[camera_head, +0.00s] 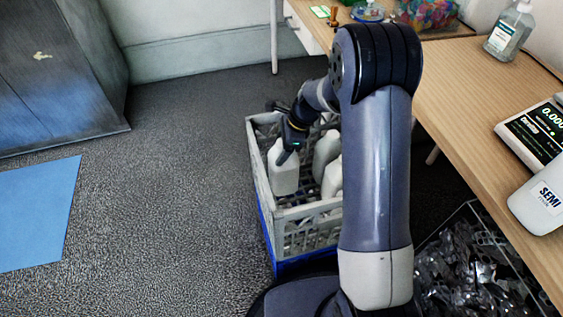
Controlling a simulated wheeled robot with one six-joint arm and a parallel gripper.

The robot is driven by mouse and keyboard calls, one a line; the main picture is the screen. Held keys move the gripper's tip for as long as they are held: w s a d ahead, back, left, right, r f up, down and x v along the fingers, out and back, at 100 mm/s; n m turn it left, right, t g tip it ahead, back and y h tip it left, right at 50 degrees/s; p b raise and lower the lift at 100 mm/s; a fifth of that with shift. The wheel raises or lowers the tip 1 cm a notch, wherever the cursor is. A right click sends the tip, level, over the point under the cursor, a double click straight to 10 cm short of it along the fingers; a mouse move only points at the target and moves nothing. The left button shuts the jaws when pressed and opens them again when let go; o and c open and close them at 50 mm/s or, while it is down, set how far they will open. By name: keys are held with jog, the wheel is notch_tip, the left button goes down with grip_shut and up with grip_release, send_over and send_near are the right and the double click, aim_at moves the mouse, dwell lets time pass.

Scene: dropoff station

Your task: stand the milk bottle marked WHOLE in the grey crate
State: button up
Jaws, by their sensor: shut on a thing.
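The grey crate (304,209) stands in the middle of the view, with a blue part under it. My gripper (287,150) is over the crate's left part and shut on a white milk bottle (284,178). The held bottle looks upright and within the crate's outline. I cannot tell whether it touches the crate's floor, and no label on it can be read. Other white bottles (327,152) stand in the crate to its right, partly hidden by my arm. A white bottle marked SEMI (541,203) is on the wooden table at the right edge, partly cut off.
The wooden table (452,100) runs along the right, with a scale (537,132) and a pump bottle (510,32). A wire bin of shiny scrap (470,262) is below it. A grey cabinet (60,75) and a blue mat (38,212) are left. The carpet between is clear.

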notch_tip(320, 180, down, 4)
jog(key=shift+f+b, duration=0.15)
jog(key=shift+b, duration=0.5)
jog(key=o, duration=1.4)
jog(key=shift+c, duration=0.2)
jog(key=p+v, duration=0.3)
jog(key=v, duration=0.9)
jog(key=shift+p, duration=0.35)
